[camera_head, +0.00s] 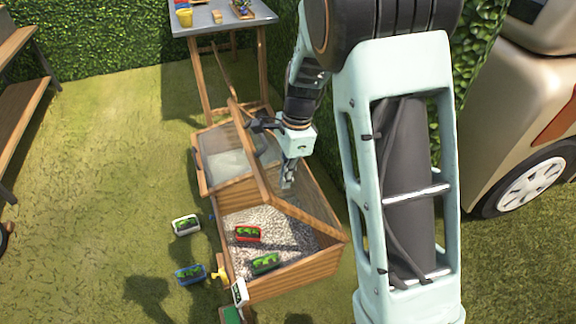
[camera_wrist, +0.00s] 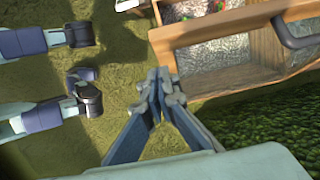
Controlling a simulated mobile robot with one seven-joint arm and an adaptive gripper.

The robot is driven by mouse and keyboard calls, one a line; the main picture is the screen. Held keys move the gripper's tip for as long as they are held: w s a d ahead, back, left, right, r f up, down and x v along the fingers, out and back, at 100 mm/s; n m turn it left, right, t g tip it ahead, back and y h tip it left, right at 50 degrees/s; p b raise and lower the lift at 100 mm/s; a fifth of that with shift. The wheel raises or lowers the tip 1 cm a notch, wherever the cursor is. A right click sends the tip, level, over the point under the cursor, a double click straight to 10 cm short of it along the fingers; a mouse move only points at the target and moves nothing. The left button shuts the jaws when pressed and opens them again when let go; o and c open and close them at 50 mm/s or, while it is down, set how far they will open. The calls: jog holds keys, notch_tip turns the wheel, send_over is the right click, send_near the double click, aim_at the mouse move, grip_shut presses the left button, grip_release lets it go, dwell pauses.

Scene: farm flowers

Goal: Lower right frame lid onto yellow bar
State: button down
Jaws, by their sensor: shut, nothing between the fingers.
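The wooden cold frame stands in the middle of the head view. Its right lid (camera_head: 312,213), a wood-edged clear panel, is raised at a slant over the gravel-filled front compartment. The lid's wooden edge and clear pane seem to show in the wrist view (camera_wrist: 215,30) too. A small yellow piece (camera_head: 218,273), perhaps the yellow bar, sits at the left outer side of the front compartment. My gripper (camera_head: 288,183) is shut and empty, pointing down close to the lid; I cannot tell whether they touch. Its closed fingertips show in the wrist view (camera_wrist: 164,84), apart from the wooden edge.
A red planter (camera_head: 248,234) and a dark green planter (camera_head: 266,263) stand on the gravel. White (camera_head: 186,225) and blue (camera_head: 190,274) planters stand on the grass at left. A worktable (camera_head: 225,18) is behind, a hedge (camera_head: 340,150) at right. The left grass is mostly clear.

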aim_at(271, 199)
jog(key=shift+s+a+f, duration=0.25)
jog(key=shift+a+f, duration=0.4)
jog(key=shift+a, duration=0.15)
jog(key=shift+s+a+f, duration=0.2)
jog(key=shift+a+f, duration=0.45)
jog(key=shift+a, duration=0.1)
jog(key=shift+a, duration=0.1)
